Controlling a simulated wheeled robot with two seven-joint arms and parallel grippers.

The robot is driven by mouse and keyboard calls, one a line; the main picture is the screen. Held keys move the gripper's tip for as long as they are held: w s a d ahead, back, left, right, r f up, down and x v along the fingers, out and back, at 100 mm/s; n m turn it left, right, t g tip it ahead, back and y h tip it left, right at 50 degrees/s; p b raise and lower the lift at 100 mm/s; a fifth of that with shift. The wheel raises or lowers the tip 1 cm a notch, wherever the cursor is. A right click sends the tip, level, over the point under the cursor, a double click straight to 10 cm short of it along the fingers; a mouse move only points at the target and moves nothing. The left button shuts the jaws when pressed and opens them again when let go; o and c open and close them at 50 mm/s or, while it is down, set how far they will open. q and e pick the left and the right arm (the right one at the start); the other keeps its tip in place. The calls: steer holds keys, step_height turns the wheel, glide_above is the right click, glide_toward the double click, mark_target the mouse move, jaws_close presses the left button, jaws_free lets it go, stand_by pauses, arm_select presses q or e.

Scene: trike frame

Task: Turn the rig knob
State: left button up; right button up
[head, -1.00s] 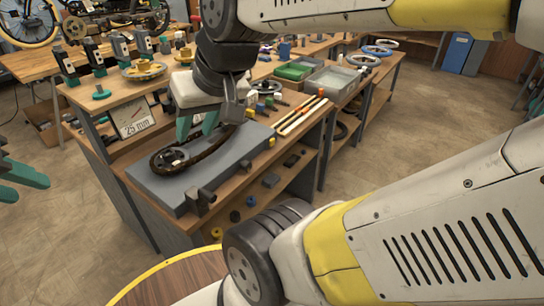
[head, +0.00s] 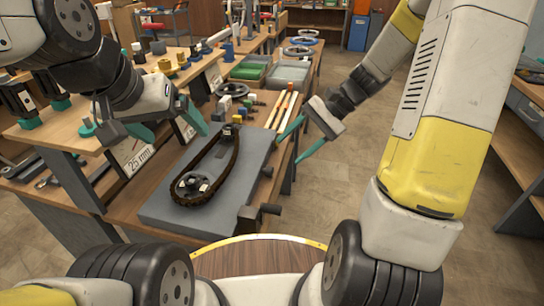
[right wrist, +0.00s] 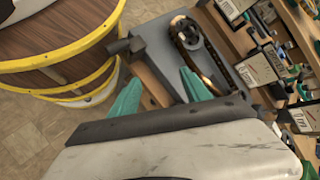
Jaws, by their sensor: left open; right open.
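The rig is a grey slab (head: 170,222) on the bench with a dark chain (head: 236,150) looped around a sprocket (head: 190,186). A dark knob-like part (head: 247,214) sticks out at its near right corner and also shows in the right wrist view (right wrist: 128,48). My right gripper (head: 293,144) is open and empty, to the right of the slab and apart from it. In the right wrist view its teal fingers (right wrist: 158,93) are spread below the knob-like part and slab. My left gripper (head: 172,128) is open and empty, left of the chain's far end.
A 25 mm sign (head: 138,158) stands left of the slab. A round wooden top with a yellow rim (head: 262,260) is close in front. Open floor lies to the right.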

steer(key=w+d+f+m+t+y, duration=0.15)
steer(key=w+f+m+y, duration=0.4)
steer(key=f, duration=0.55)
steer(key=m+t+y, duration=0.2)
steer(key=m+t, duration=0.4)
steer(key=m, duration=0.1)
glide_toward(276, 178)
steer(key=w+a+r, duration=0.1)
steer(key=a+r, duration=0.2)
steer(key=shift+g, duration=0.25)
steer(key=x, duration=0.7)
steer(key=shift+m, duration=0.25)
jaws_close()
